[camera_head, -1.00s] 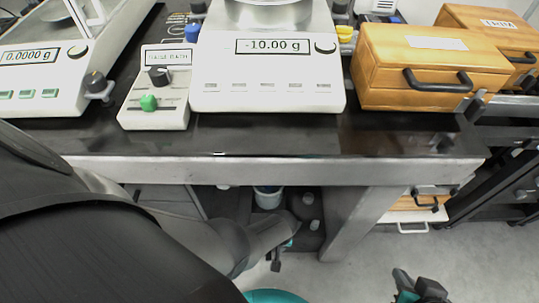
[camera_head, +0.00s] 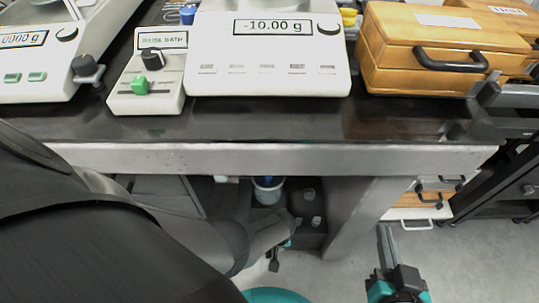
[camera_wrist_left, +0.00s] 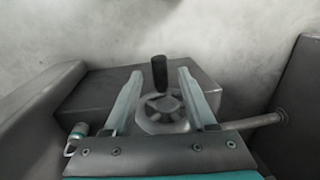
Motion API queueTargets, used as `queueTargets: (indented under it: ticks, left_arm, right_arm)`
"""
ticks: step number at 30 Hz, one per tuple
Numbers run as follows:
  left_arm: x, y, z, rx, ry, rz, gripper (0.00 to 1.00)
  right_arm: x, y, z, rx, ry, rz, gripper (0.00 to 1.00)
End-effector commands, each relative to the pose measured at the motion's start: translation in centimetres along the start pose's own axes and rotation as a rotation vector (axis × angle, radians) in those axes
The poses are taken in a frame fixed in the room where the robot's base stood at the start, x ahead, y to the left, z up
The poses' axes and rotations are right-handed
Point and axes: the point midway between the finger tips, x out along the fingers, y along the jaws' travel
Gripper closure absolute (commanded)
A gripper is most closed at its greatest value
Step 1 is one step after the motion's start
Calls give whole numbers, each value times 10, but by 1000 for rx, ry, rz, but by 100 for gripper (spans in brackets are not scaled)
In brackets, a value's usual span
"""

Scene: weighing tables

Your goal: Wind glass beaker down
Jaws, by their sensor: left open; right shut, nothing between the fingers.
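In the left wrist view a small spoked handwheel (camera_wrist_left: 163,118) with an upright dark knob (camera_wrist_left: 159,73) is mounted by a grey box. My left gripper (camera_wrist_left: 160,76) is open, with one finger on each side of the knob and wheel; I cannot tell whether they touch. In the head view my left gripper (camera_head: 274,262) is small and partly hidden by my arm, below the table's front edge. My right gripper (camera_head: 386,236) is shut and empty, above the floor at lower right. I cannot make out a glass beaker for certain.
The dark weighing table (camera_head: 260,126) has a pale front edge. On it stand a balance reading -10.00 g (camera_head: 270,70), a control box (camera_head: 148,85) with a green slider, and a wooden case (camera_head: 425,60). A pale container (camera_head: 267,190) with something blue stands below. Floor is clear at lower right.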

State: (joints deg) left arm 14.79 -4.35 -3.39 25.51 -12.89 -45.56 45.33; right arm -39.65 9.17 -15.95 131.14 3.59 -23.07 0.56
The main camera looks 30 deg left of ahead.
Motion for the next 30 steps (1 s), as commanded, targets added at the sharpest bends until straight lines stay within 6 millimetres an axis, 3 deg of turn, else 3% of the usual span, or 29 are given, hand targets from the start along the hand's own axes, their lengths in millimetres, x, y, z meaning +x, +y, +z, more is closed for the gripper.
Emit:
queueTargets:
  ticks: [13,27,30]
  left_arm:
    - [14,0,0,0,1,0,43]
    - [16,0,0,0,1,0,43]
    - [16,0,0,0,0,0,54]
  right_arm:
    - [-4,-17,-9,41,203,-44,100]
    - [-6,-20,-12,49,239,-50,100]
    - [-6,-20,-12,49,239,-50,100]
